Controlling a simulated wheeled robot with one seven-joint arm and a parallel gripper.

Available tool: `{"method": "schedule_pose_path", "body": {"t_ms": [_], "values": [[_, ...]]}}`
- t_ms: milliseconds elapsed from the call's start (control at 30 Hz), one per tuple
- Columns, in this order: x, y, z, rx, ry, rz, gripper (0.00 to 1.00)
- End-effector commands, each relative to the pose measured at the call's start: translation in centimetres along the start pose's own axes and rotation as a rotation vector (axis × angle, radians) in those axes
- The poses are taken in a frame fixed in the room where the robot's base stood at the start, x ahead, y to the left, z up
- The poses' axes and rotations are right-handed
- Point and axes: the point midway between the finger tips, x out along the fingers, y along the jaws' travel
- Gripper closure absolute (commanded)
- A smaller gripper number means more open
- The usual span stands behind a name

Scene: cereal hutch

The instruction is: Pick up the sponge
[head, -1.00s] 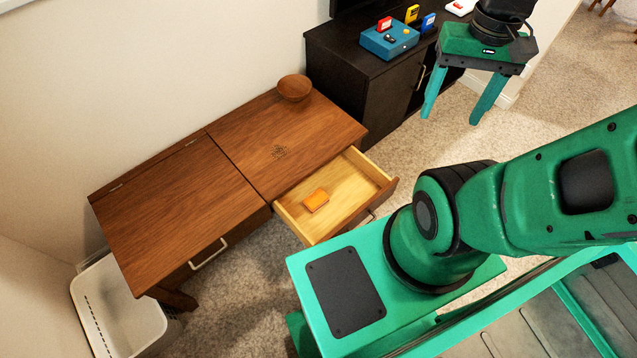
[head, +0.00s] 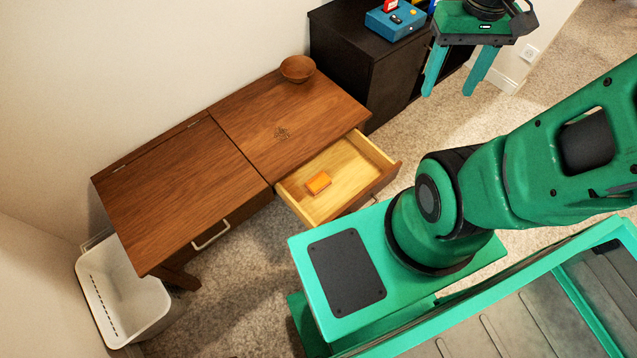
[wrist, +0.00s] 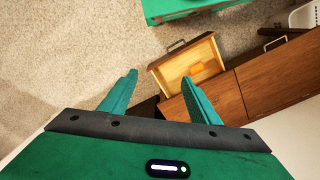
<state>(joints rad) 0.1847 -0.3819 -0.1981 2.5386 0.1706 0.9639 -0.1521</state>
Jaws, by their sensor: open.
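The orange sponge (head: 319,182) lies flat in the open drawer (head: 343,187) of the wooden desk, near the drawer's left side in the head view. In the wrist view the sponge (wrist: 197,69) shows small inside the drawer (wrist: 172,79). My gripper (head: 448,90) is at the upper right of the head view, well apart from the drawer and sponge. In the wrist view my gripper (wrist: 160,92) has its fingers wide apart with nothing between them.
A wooden bowl (head: 298,68) stands on the desk top (head: 270,105). A black cabinet (head: 375,80) with a blue box (head: 394,22) stands behind to the right. A white bin (head: 122,292) stands at the lower left. Carpet is free between desk and gripper.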

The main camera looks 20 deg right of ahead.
Motion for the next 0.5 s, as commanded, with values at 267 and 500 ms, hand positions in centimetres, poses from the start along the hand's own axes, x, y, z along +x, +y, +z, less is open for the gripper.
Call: {"method": "schedule_pose_path", "body": {"t_ms": [267,500], "values": [[4.5,-2.8,-7.2,-0.380,-0.007,0.051,0.44],[9.8,-6.2,-12.4,-0.714,-0.012,0.076,0.44]]}}
